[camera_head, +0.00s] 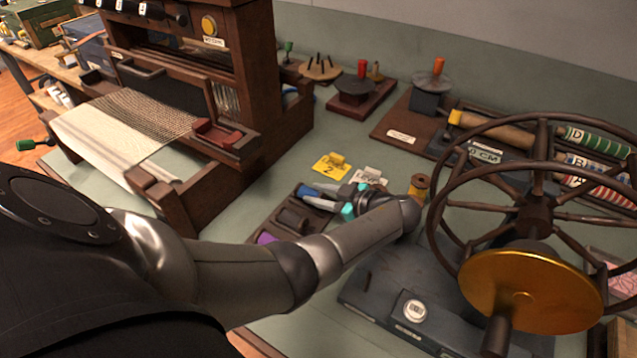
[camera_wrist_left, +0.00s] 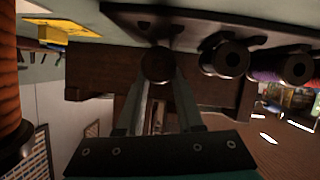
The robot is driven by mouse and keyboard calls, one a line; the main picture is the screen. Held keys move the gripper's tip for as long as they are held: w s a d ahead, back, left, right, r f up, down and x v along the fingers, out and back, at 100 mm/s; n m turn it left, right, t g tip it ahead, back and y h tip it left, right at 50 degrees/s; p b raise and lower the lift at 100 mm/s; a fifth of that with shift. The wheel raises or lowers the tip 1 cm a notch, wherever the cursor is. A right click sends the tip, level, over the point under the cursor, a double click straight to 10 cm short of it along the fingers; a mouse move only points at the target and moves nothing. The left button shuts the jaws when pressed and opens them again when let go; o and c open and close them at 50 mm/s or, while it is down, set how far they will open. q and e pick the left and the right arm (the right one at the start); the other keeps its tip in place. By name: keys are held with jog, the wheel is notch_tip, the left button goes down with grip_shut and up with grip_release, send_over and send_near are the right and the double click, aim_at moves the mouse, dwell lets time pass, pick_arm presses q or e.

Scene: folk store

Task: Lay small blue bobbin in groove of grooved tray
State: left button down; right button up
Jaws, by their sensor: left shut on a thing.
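The small blue bobbin (camera_head: 311,192) is between the fingertips of my left gripper (camera_head: 318,195), which is shut on it. It lies at the far end of the dark grooved tray (camera_head: 273,221); I cannot tell whether it touches the groove. In the left wrist view a dark round bobbin end (camera_wrist_left: 158,65) shows between the two fingers (camera_wrist_left: 162,88). A brown bobbin (camera_head: 292,219) and a purple one (camera_head: 266,238) lie in the tray nearer the viewer. My right gripper is not in view.
A wooden loom (camera_head: 215,110) stands to the left. A spoked wheel winder (camera_head: 530,215) stands close on the right. A yellow card marked 2 (camera_head: 330,166) and a white card (camera_head: 368,176) are just behind the tray. An orange-brown spool (camera_head: 419,186) stands beyond my wrist.

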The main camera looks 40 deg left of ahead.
pick_arm(q)
jog(key=shift+f, duration=0.15)
jog(key=shift+c, duration=2.3)
grip_release()
notch_tip(320, 180, up, 10)
jog(key=p, duration=0.3)
jog(key=shift+f, duration=0.25)
notch_tip(320, 180, up, 11)
jog(key=p, duration=0.1)
jog(key=shift+f+p, duration=0.15)
jog(key=shift+p, duration=0.15)
jog(key=shift+s+f, duration=0.1)
